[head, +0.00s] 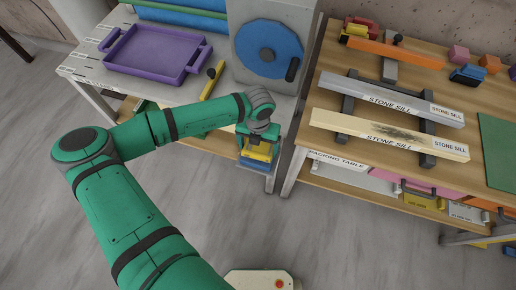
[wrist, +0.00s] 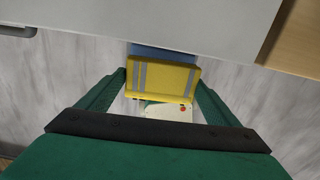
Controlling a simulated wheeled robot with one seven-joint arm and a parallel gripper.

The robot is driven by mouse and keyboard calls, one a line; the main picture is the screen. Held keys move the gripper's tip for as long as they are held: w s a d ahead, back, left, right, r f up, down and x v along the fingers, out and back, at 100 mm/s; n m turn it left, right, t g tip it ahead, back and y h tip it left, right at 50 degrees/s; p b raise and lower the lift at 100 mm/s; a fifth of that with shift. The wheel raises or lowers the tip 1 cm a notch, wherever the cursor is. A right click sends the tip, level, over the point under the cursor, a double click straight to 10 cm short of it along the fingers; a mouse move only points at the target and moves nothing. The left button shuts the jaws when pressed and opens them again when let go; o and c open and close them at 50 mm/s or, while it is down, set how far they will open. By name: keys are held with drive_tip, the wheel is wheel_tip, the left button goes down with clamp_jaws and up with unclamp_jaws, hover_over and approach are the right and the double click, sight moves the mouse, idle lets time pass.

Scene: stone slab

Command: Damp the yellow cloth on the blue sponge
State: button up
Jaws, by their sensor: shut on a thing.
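My gripper (head: 258,148) is at the near right corner of the grey table, with its fingers pointing down. It is shut on the yellow cloth (head: 258,153), a block-like yellow piece. In the wrist view the cloth (wrist: 162,78) sits between the two green fingers and shows two grey stripes. A blue piece (head: 254,165) shows just below the cloth, and in the wrist view a blue strip (wrist: 160,50) shows along its far edge. It may be the blue sponge; I cannot tell whether it touches the cloth.
The grey table (head: 85,60) holds a purple tray (head: 150,52), a yellow-handled tool (head: 213,82) and a grey machine with a blue disc (head: 268,48). The wooden packing table (head: 310,105) on the right carries two stone sills (head: 385,98), the nearer one darkly stained. A floor gap separates the tables.

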sight(258, 149)
drive_tip(key=shift+r, duration=1.85)
drive_tip(key=shift+s, duration=0.15)
